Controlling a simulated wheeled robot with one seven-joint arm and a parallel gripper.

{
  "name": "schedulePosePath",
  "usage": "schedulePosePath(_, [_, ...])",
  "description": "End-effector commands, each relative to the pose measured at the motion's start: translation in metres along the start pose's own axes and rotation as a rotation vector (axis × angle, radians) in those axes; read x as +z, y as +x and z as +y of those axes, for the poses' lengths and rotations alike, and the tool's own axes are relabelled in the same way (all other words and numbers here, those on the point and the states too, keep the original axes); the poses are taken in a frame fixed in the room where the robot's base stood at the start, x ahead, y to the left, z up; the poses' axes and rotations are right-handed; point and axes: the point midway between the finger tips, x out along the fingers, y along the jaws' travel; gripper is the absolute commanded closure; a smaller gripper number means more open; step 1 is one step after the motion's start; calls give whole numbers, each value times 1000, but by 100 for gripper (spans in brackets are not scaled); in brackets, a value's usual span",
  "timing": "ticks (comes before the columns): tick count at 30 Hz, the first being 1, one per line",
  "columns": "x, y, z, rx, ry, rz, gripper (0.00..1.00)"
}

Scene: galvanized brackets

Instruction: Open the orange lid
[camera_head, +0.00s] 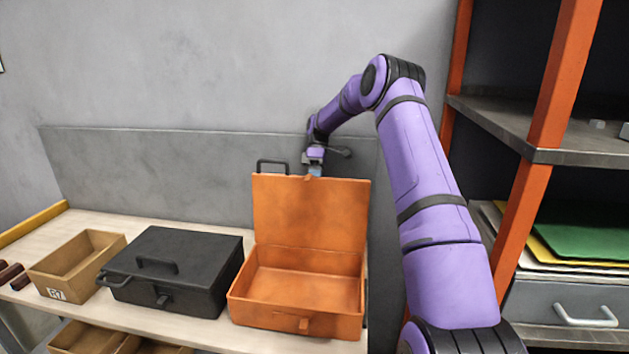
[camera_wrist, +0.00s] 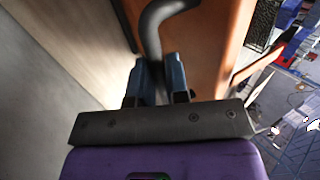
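The orange box (camera_head: 295,317) stands on the bench, and its orange lid (camera_head: 310,220) is raised about upright, showing the empty inside. A black handle loop (camera_head: 272,163) shows above the lid's top left edge. My gripper (camera_head: 314,170) is at the lid's top edge, partly hidden behind it. In the wrist view, the blue fingers of my gripper (camera_wrist: 157,80) are on both sides of a dark curved handle bar (camera_wrist: 155,30) and look closed on it. The orange lid (camera_wrist: 215,45) is just to the right there.
A black case (camera_head: 185,265) with a handle stands left of the orange box. A tan open bin (camera_head: 75,265) is further left. The grey wall panel (camera_head: 160,175) is close behind the lid. A shelf rack with orange posts (camera_head: 560,75) stands at the right.

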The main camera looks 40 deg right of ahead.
Motion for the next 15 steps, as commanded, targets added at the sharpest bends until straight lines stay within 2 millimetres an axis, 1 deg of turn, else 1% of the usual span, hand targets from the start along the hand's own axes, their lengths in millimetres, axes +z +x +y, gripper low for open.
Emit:
schedulePosePath(1, [1,5,2,-9,3,-4,74])
schedulePosePath(3, [1,4,1,-7,2,-3,60])
schedulePosePath(11, [0,1,0,-3,0,-1,60])
schedulePosePath(15, [0,-6,-4,-1,0,0,60])
